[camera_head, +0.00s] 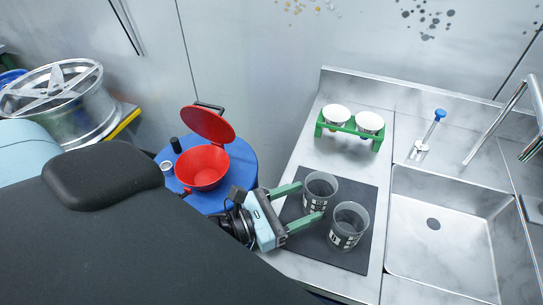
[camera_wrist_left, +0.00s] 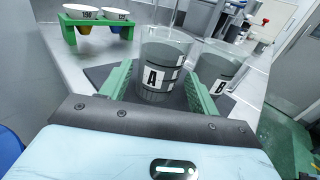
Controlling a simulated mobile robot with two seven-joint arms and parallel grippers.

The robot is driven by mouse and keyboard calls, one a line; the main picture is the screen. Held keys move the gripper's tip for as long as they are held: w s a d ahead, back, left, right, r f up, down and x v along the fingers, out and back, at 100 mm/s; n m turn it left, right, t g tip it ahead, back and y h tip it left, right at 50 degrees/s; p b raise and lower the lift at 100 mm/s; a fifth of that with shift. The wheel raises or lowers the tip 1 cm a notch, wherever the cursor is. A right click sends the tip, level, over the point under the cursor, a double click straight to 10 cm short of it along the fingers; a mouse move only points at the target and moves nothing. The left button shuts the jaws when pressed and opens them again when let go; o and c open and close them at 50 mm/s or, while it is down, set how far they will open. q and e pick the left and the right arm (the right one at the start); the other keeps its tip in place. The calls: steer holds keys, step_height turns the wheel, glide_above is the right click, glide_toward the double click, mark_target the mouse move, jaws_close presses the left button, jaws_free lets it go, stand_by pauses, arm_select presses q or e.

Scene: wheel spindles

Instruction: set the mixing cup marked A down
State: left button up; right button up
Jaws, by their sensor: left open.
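The grey see-through mixing cup marked A (camera_wrist_left: 160,78) stands upright between the green fingers of my left gripper in the left wrist view. In the head view this cup (camera_head: 320,187) stands on the dark mat (camera_head: 358,188). My left gripper (camera_head: 311,200) is open, with one finger on either side of the cup. A similar cup marked B (camera_wrist_left: 222,72) stands beside it; it also shows in the head view (camera_head: 348,228), close to the nearer finger. My right gripper is not in view.
A green rack (camera_head: 350,128) with two white-topped cups stands behind the mat. A sink (camera_head: 440,225) and a blue-topped tool (camera_head: 438,116) are to the right. A red open-lidded pot (camera_head: 203,168) sits on a round blue table (camera_head: 243,160). A wheel rim (camera_head: 60,95) is far left.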

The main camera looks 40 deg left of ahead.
arm_select(q)
steer(key=b+v, duration=0.1)
steer(key=v, duration=0.3)
steer(key=shift+s+a+f, duration=0.2)
steer(key=shift+s, duration=0.15)
steer(key=shift+r+b+v, duration=0.2)
steer(key=shift+b+v, duration=0.3)
steer(key=shift+v, duration=0.65)
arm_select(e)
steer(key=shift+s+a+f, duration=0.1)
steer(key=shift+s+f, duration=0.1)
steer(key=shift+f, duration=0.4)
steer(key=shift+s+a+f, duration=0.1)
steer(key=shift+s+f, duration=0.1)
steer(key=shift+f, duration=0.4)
